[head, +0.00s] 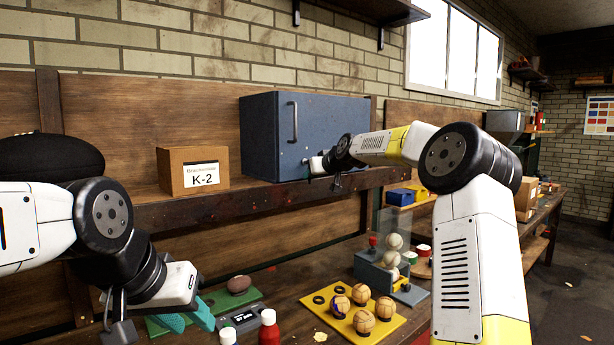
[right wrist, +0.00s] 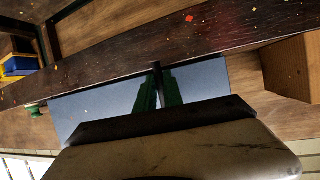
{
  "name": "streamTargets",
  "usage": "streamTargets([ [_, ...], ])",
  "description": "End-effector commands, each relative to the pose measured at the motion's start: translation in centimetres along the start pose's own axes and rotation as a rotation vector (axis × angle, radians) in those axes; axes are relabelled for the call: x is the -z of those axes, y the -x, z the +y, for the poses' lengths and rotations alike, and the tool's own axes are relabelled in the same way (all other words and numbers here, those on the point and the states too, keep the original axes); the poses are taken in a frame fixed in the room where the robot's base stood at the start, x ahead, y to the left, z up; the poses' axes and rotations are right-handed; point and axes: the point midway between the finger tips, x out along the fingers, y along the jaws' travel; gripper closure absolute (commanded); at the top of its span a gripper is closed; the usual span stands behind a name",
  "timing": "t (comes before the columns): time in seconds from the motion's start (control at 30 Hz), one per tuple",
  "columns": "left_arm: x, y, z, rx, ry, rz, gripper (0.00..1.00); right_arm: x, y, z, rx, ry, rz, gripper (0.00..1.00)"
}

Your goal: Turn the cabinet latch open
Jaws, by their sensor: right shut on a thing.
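The blue-grey cabinet (head: 262,140) stands on the wooden shelf, its front shut, with a vertical bar handle (head: 294,122). My left gripper (head: 188,318) is low at the left over the workbench, teal fingers apart and empty.
A cardboard box marked K-2 (head: 192,170) stands left of the cabinet on the shelf (head: 240,197).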

Motion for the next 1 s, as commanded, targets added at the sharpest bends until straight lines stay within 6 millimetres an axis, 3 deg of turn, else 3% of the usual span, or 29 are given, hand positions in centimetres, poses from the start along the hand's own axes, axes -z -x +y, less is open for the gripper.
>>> streamTargets([
  [0.17, 0.0, 0.0, 0.0, 0.0, 0.0, 0.0, 0.64, -0.2, -0.1, -0.1, 0.003, -0.004, -0.005, 1.0],
  [0.2, 0.0, 0.0, 0.0, 0.0, 0.0, 0.0, 0.64, -0.2, -0.1, -0.1, 0.003, -0.003, -0.005, 0.86],
  [0.3, 0.0, 0.0, 0.0, 0.0, 0.0, 0.0, 0.64, -0.2, -0.1, -0.1, 0.003, -0.003, -0.004, 0.67],
  [0.67, 0.0, 0.0, 0.0, 0.0, 0.0, 0.0, 0.64, 0.0, 0.3, 0.0, 0.001, -0.001, -0.001, 0.67],
  [1.0, 0.0, 0.0, 0.0, 0.0, 0.0, 0.0, 0.64, -0.1, 5.5, 0.1, -0.002, 0.0, -0.002, 0.67],
])
